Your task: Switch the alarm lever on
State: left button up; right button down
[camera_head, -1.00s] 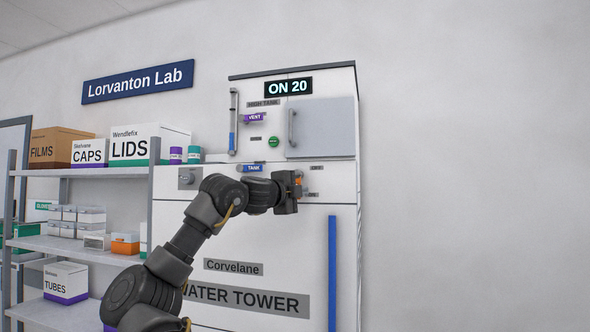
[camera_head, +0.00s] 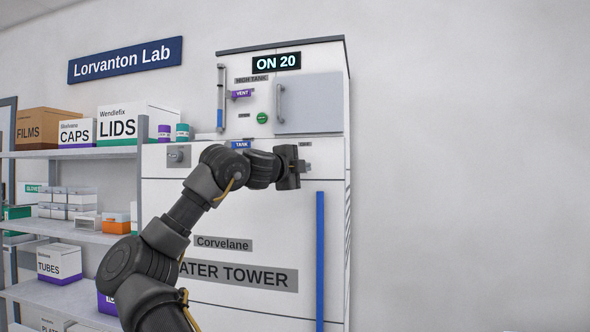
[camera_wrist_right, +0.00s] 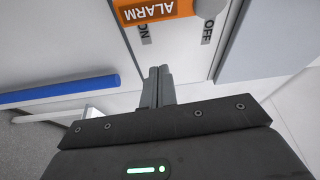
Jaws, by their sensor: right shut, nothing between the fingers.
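The orange alarm lever (camera_wrist_right: 160,10) shows at the top edge of the right wrist view, with its ALARM lettering upside down and only part of it in frame. A grey round end (camera_wrist_right: 209,8) sits at its right. The ON label (camera_wrist_right: 145,35) is below the orange part and the OFF label (camera_wrist_right: 207,30) is below the grey end. My right gripper (camera_wrist_right: 160,85) is shut and empty, its fingertips apart from the lever in the picture. In the head view my right gripper (camera_head: 303,168) is in front of the cabinet and hides the lever. My left gripper is not in view.
Shelves with boxes (camera_head: 90,153) stand to the left. The wall at right is bare.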

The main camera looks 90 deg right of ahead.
jog(key=b+v, duration=0.2)
jog(key=v, duration=0.7)
jog(key=shift+w+b, duration=0.3)
jog(key=shift+w, duration=0.2)
jog(key=shift+s+d, duration=0.1)
